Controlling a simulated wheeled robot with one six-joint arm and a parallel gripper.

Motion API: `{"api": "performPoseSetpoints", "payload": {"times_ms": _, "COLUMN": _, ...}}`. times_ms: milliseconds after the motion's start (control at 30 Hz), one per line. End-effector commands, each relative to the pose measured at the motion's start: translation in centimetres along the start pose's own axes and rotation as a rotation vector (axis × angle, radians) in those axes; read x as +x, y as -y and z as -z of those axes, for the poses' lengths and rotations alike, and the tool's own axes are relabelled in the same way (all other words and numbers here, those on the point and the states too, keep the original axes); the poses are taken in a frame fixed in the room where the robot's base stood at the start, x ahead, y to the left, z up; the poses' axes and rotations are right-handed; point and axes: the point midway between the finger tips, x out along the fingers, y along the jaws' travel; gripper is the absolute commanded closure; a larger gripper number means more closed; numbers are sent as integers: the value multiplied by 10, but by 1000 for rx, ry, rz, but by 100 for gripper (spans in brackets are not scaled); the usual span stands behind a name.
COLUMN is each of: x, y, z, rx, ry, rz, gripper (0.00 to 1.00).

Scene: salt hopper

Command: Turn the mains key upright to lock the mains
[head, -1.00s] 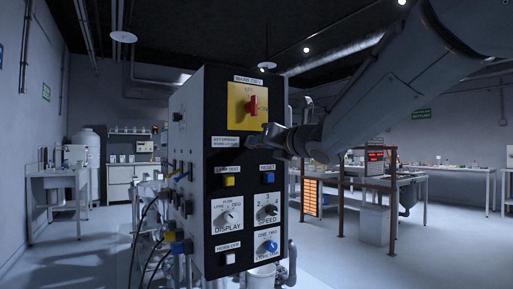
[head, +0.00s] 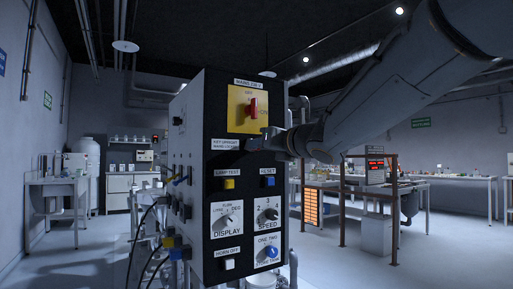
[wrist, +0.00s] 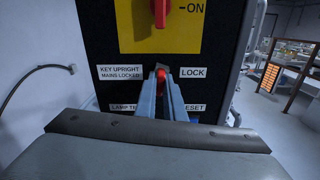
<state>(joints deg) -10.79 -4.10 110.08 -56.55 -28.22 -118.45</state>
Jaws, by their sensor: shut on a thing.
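The mains key is a small red piece (wrist: 161,74) between my fingertips in the wrist view, below the yellow plate. Only its red head shows; the fingers cover the rest, so I cannot tell its exact angle. Beside it are a "KEY UPRIGHT MAINS LOCKED" label (wrist: 120,72) on the left and a "LOCK" label (wrist: 193,72) on the right. My gripper (wrist: 161,82) is shut on the key. In the head view my gripper (head: 249,143) reaches the black panel (head: 217,112) from the right and hides the key.
The red mains switch (head: 253,107) sits on a yellow plate (head: 236,107) just above my gripper. A yellow lamp-test button (head: 229,184) and a blue reset button (head: 268,182) are close below. Dials sit lower. A brown frame (head: 343,205) and benches stand to the right.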

Motion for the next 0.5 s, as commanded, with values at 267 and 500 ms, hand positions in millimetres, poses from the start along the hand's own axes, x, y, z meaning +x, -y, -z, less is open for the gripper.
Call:
{"api": "performPoseSetpoints", "payload": {"times_ms": 267, "x": 0, "y": 0, "z": 2, "rx": -81, "ry": 1, "rz": -1, "gripper": 100}}
{"api": "performPoseSetpoints", "payload": {"times_ms": 500, "x": 0, "y": 0, "z": 2, "rx": -154, "ry": 1, "rz": 0, "gripper": 100}}
